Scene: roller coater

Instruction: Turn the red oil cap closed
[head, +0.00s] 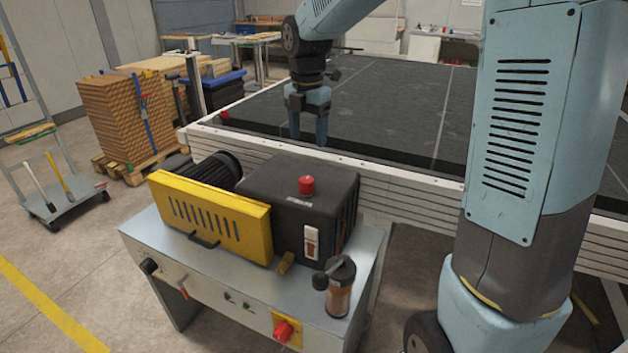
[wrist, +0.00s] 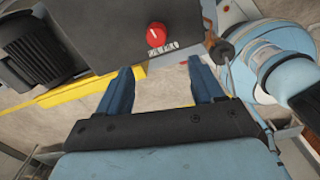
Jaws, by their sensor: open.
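The red oil cap (head: 306,185) sits on top of a black pump housing (head: 262,205), on a grey metal cabinet (head: 180,270). Whether the cap is open or closed cannot be told. My gripper (head: 308,138) is open and empty, pointing down, above and behind the cap in the head view. In the wrist view the red cap (wrist: 156,34) shows beyond the two blue fingertips of my gripper (wrist: 161,70), about midway between them sideways. The fingers are apart from the cap.
A yellow guard (head: 212,218) and a dark motor (head: 212,170) stand left of the housing. An oil-filled bottle (head: 339,290) stands at the cabinet's right corner. A red knob (head: 283,331) is on the cabinet front. A wide black table (head: 390,100) lies behind.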

